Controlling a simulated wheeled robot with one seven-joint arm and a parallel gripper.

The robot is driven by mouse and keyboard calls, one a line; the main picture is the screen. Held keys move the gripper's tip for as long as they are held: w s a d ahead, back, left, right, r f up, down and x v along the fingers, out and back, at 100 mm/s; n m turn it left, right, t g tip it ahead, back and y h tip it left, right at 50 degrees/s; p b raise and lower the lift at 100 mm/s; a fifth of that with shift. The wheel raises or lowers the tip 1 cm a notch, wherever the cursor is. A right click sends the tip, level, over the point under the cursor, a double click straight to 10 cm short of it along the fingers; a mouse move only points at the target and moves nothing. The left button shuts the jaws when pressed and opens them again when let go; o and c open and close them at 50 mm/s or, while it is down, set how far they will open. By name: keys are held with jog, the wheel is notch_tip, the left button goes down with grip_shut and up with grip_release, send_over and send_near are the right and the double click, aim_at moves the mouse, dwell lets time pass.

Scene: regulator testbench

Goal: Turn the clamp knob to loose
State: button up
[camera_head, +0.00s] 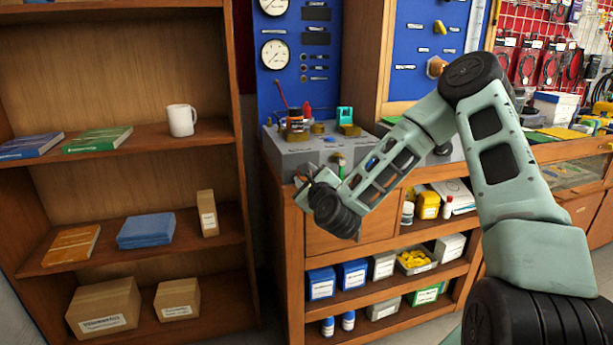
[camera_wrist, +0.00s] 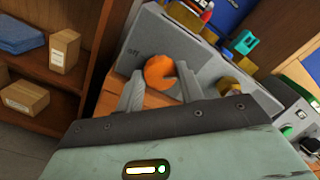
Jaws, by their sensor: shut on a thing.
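The grey testbench block (camera_head: 290,150) sits on the wooden workbench, with gauges above it. In the wrist view, a round orange knob (camera_wrist: 160,71) is on the front side of the grey block (camera_wrist: 150,30). My gripper (camera_wrist: 160,82) has one finger on each side of this knob and is shut on it. Small lettering on the block left of the knob seems to read "off". I cannot read any clamp label. In the head view, my gripper (camera_head: 306,173) is at the block's front left, and it and the wrist hide the knob.
A wooden shelf (camera_head: 120,155) with books, a white mug (camera_head: 181,120) and boxes stands at the left. A blue panel with gauges (camera_head: 275,54) rises behind the block. Bottles and a teal part (camera_head: 345,114) stand on top of it. Shelves below hold boxes and containers.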

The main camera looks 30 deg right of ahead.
jog(key=n+b, duration=0.2)
jog(key=n, duration=0.4)
jog(key=n+b, duration=0.2)
jog(key=n, duration=0.4)
jog(key=n+b, duration=0.3)
jog(key=n, duration=0.4)
jog(key=shift+a+f, duration=0.1)
jog(key=shift+f, duration=0.25)
jog(key=shift+s+n+b, duration=0.1)
jog(key=shift+n+b, duration=2.1)
jog(key=shift+n, duration=2.9)
jog(key=o, duration=1)
jog(key=shift+r, duration=0.1)
